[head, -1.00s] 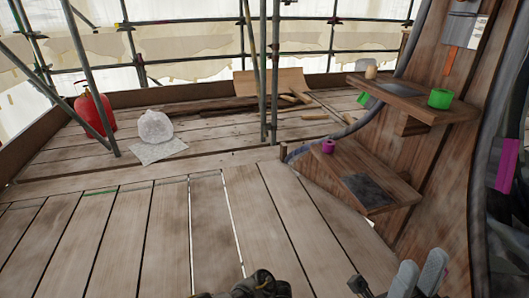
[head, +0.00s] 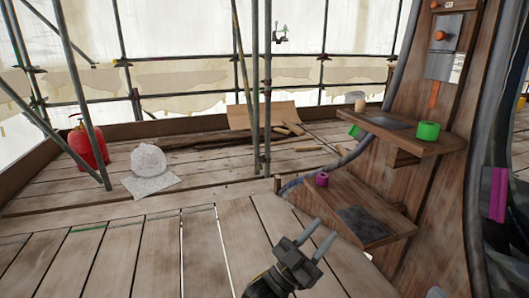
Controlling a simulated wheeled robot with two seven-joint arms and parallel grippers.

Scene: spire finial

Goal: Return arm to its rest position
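My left gripper (head: 318,236) comes in from the bottom middle of the head view. Its two pale grey fingers stand apart and point up and to the right, with nothing between them. It appears in front of the plank deck (head: 215,255), left of the lower wooden shelf (head: 391,213); I cannot tell its exact distance from the shelf. My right gripper is not in view.
The lower shelf holds a magenta ring (head: 322,179) and a dark pad (head: 362,222). Scaffold poles (head: 267,90), a red extinguisher (head: 88,146) and a white bag (head: 148,159) stand farther back.

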